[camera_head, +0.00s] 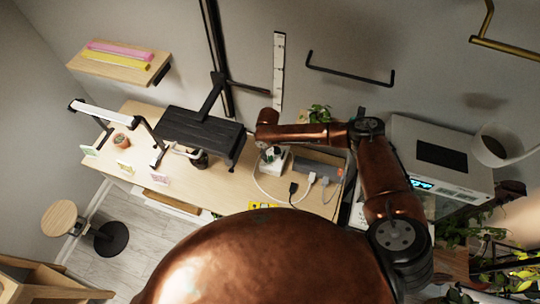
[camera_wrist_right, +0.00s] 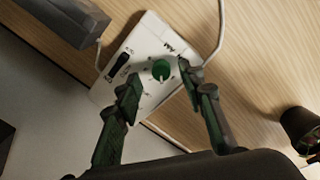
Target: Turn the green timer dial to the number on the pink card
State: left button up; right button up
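The green timer dial (camera_wrist_right: 161,69) is a round knob on a white box (camera_wrist_right: 150,40) with dark markings around it, too small to read surely. My right gripper (camera_wrist_right: 160,82) is open in the wrist view, one finger on each side of the dial's near side; contact cannot be told. In the head view the right gripper (camera_head: 268,150) is over the white box (camera_head: 277,167) on the desk, and the dial is mostly hidden. A small pink card (camera_head: 161,180) stands at the desk's front edge; its number is too small to read. My left gripper is not in view.
A grey power strip (camera_head: 318,168) with cables lies right of the box. A monitor (camera_head: 200,135), a desk lamp (camera_head: 115,112), a small cactus pot (camera_head: 121,141) and other cards stand to the left. A dark cup-like object (camera_wrist_right: 298,125) is right of the gripper in the wrist view.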

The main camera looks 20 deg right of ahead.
aim_at(270, 158)
jog(key=shift+f, duration=1.25)
jog(key=shift+c, duration=0.6)
grip_shut()
